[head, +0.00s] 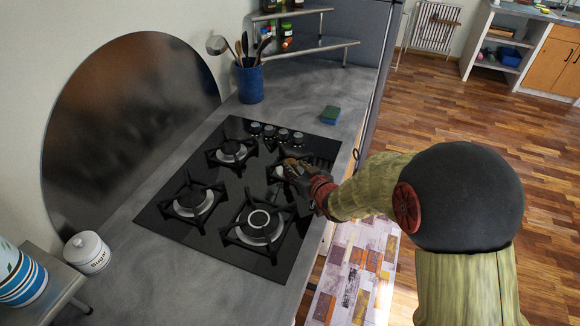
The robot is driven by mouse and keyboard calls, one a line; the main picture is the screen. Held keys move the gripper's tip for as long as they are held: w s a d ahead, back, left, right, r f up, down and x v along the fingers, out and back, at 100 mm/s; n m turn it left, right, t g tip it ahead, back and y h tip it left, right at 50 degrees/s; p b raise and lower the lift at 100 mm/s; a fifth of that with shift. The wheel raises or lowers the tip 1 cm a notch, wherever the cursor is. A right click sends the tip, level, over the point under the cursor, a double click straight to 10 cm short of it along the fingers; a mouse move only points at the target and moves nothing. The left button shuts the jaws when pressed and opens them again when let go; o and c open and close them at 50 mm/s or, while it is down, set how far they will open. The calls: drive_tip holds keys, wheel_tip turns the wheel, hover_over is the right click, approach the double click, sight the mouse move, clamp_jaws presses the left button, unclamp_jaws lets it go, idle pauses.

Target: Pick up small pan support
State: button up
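A black gas hob (165,212) is set in the grey counter, with several black pan supports over its burners. The pan support on the right (273,180) is partly hidden by my gripper. My gripper (287,168) is low over this burner, with its fingertips at or close to the support. I cannot tell whether they touch it or are closed on it. The other pan supports sit over the back burner (231,151), the left burner (193,201) and the large front burner (260,222).
Control knobs (277,134) line the hob's far right side. A green-and-blue sponge (330,115) lies on the counter beyond. A blue utensil pot (250,82) stands at the back, and a white sugar jar (87,252) at the left. The counter between pot and sponge is clear.

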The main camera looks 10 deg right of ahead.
drive_tip(key=shift+c, duration=0.3)
drive_tip(key=c, duration=0.7)
drive_tip(key=shift+r, duration=0.1)
clamp_jaws()
